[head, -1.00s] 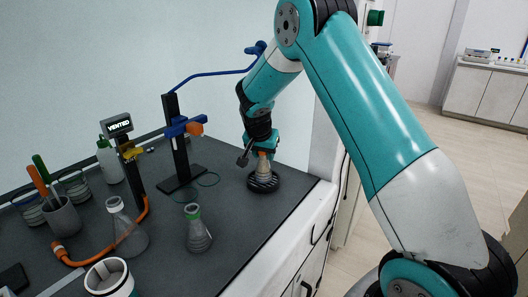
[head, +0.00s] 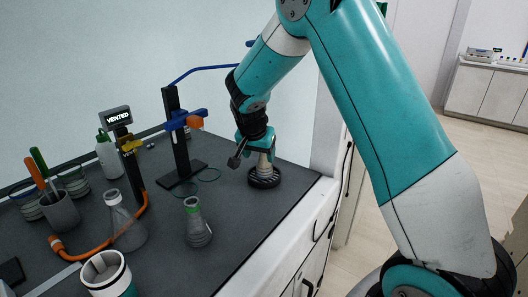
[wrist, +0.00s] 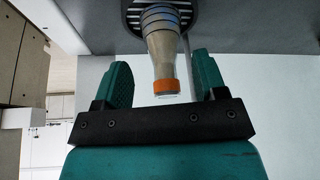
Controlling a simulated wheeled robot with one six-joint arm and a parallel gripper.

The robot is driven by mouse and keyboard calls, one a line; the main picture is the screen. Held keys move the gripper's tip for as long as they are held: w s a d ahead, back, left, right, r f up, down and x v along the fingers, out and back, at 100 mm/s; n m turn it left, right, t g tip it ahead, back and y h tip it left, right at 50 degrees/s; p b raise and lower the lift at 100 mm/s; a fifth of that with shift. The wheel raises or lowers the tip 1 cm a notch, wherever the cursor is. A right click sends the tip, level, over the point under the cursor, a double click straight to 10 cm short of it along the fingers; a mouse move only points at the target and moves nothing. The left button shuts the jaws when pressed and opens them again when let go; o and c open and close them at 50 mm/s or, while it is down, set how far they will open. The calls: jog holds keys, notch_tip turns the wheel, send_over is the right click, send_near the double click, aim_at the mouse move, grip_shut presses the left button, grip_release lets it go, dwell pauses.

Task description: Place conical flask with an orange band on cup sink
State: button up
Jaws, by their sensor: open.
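The conical flask with an orange band (wrist: 163,50) stands upright on the cup sink (wrist: 133,12), a dark round grate, in the wrist view. In the head view the flask (head: 264,168) is on the cup sink (head: 265,181) near the right end of the bench, its neck partly hidden by my gripper. My gripper (wrist: 163,80) is open, with one finger on each side of the flask's orange-banded neck and a visible gap on both sides. The gripper (head: 256,150) also shows at the flask's top in the head view.
A green-banded flask (head: 197,225) and a larger clear flask (head: 125,228) stand to the left on the dark bench (head: 225,262). A stand with a blue clamp (head: 183,140) rises behind. A white-and-teal container (head: 106,274) is at the front left.

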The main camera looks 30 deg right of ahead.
jog(key=s+a+r+n+g+y, duration=0.1)
jog(key=s+a+r+n+y, duration=0.1)
jog(key=s+a+n, duration=0.4)
jog(key=s+a+r+n+g+y+b, duration=0.1)
jog(key=s+a+r+n+y, duration=0.2)
jog(key=s, duration=1.2)
jog(key=s+a+r+n+y, duration=0.3)
jog(key=s+a+r+n, duration=0.2)
jog(key=s+a+n, duration=0.4)
jog(key=s+a, duration=0.2)
jog(key=a, duration=0.2)
jog(key=shift+s+a+g, duration=0.25)
jog(key=shift+s+g, duration=0.1)
jog(key=shift+g, duration=0.05)
jog(key=shift+d, duration=0.1)
